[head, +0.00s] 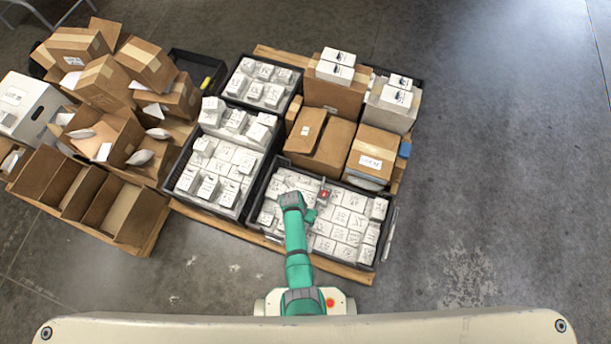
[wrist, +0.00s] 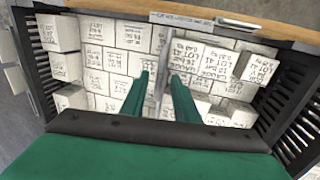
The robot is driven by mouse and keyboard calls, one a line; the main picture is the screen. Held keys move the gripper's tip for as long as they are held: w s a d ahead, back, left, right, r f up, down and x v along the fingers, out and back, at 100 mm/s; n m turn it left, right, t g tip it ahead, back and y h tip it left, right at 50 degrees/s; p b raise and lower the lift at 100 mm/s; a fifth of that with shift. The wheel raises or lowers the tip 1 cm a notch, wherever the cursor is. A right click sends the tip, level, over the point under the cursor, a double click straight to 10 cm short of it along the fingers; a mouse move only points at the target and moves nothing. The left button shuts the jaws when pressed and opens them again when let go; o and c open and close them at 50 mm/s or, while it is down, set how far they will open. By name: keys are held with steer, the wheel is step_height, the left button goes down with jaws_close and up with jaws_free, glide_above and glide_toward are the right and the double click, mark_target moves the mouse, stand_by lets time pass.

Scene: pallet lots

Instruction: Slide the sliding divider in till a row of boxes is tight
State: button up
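A black slatted crate (head: 279,161) at the front right of the pallet holds rows of small white labelled boxes (head: 345,221). My gripper (wrist: 162,75) is over the crate, pointing down, with its two green fingers apart. A thin grey upright plate, seemingly the sliding divider (wrist: 164,84), stands between the fingers; I cannot tell whether they touch it. White boxes stand on both sides of the divider. In the head view my arm hides much of this spot.
Two more black crates of white boxes (head: 222,160) stand behind and left. Brown cartons (head: 372,150) stand behind the crate. Opened cartons (head: 105,130) are piled at far left. A narrow grey strip (head: 390,236) is by the crate's right side. Floor at right is clear.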

step_height(320, 180, up, 11)
steer(key=a, duration=0.2)
steer(key=shift+w+f, duration=0.2)
steer(key=shift+w, duration=0.2)
stand_by(0.7)
